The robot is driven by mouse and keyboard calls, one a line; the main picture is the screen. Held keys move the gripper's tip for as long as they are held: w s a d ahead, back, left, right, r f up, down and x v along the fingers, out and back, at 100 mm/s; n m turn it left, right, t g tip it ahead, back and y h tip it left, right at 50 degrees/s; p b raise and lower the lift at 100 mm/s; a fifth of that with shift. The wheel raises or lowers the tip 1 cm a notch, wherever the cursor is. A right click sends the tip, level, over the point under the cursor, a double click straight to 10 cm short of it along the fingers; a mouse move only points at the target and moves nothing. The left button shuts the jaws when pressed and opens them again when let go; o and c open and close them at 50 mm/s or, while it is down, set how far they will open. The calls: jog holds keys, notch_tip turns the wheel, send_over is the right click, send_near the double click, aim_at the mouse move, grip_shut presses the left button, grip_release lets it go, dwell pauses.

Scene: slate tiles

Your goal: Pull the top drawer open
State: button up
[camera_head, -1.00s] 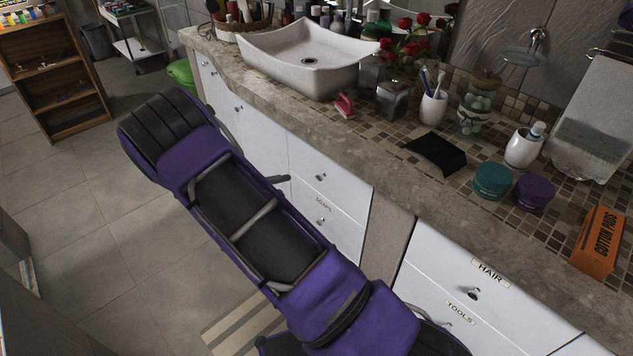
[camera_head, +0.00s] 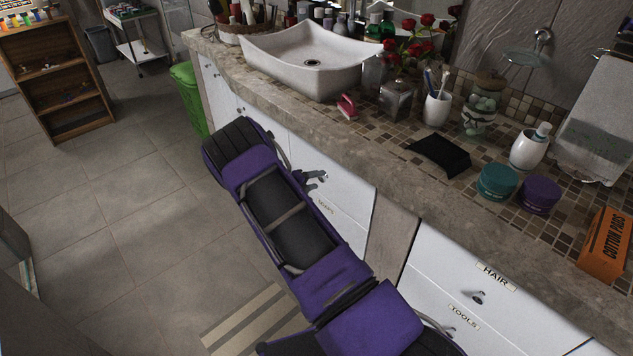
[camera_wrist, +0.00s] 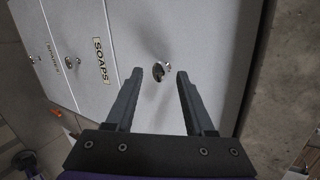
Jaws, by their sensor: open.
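The top drawer (camera_wrist: 205,45) is a white front just under the stone counter, and it looks shut. Its small round metal knob (camera_wrist: 167,67) lies between the tips of my gripper (camera_wrist: 160,73) in the wrist view. The two dark fingers stand apart, one on each side of the knob, with a visible gap to it. I cannot tell how far the tips are from the drawer front. In the head view my gripper (camera_head: 312,181) is at the upper part of the white drawer front (camera_head: 350,196), and my arm hides part of the cabinet.
A "SOAPS" label (camera_wrist: 101,60) and a lower knob (camera_wrist: 70,62) are beside the top knob in the wrist view. The stone counter edge (camera_head: 300,130) runs above the drawers. Drawers labelled "HAIR" (camera_head: 495,276) are at the right. The tiled floor (camera_head: 130,240) at left is clear.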

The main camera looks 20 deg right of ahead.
jog(key=shift+w+d+f, duration=0.15)
jog(key=shift+w+d, duration=0.05)
jog(key=shift+d, duration=0.1)
grip_shut()
dwell(1.3)
